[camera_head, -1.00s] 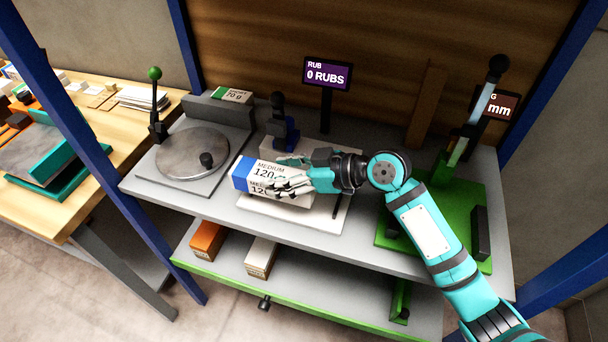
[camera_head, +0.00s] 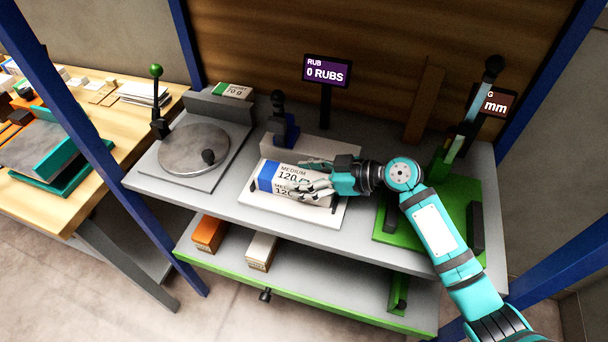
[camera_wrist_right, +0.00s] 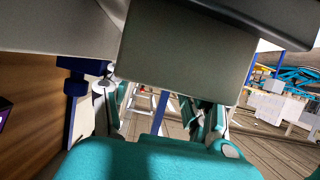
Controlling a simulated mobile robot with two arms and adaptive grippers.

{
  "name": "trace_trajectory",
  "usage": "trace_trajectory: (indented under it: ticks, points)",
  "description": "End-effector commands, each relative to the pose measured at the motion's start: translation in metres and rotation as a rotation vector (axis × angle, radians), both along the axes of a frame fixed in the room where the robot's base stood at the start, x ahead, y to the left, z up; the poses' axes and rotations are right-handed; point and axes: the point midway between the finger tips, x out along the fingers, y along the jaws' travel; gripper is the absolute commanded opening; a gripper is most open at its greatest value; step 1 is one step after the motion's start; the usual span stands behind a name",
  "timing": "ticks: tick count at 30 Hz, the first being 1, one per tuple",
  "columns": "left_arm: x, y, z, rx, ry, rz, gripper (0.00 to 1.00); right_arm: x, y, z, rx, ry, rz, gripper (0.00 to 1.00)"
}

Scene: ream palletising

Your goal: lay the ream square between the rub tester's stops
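The ream (camera_head: 275,178), a white pack with a blue end marked MEDIUM 120, is over the rub tester's pale bed (camera_head: 262,207), in front of its raised back block (camera_head: 315,147). It looks roughly in line with the bed; whether it touches the bed is hard to tell. My right gripper (camera_head: 318,187) reaches from the right, its fingers closed on the ream's right part and covering it. In the right wrist view the ream (camera_wrist_right: 185,55) fills the top centre between the fingers. Small dark stops show at the bed's edges, partly hidden. My left gripper is not in view.
A RUB display (camera_head: 327,71) reads 0 RUBS behind the tester. A round-plate device (camera_head: 194,150) stands left, a green-based gauge (camera_head: 405,225) right under my arm. Orange (camera_head: 209,232) and white (camera_head: 262,252) boxes sit on the lower shelf.

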Motion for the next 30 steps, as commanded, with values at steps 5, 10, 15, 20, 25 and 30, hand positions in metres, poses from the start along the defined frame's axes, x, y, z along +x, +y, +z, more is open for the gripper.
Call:
trace_trajectory:
  ticks: [5,10,15,20,25,30]
  points:
    - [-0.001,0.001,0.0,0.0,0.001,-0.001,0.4,0.0,0.0,0.0,-0.001,0.0,0.0,0.76]
    - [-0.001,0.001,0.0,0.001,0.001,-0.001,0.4,0.0,0.0,0.0,-0.001,0.0,0.0,0.77]
    - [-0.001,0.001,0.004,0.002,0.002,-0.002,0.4,0.0,0.0,0.003,-0.001,0.001,0.0,0.77]
    - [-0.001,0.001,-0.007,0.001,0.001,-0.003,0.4,-0.006,-0.02,0.007,-0.003,-0.003,-0.002,0.77]
    - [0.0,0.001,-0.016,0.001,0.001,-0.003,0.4,-0.015,-0.045,0.018,-0.003,-0.003,-0.001,0.77]
    - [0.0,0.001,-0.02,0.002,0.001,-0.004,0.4,-0.021,-0.062,0.027,-0.001,-0.001,0.0,0.77]
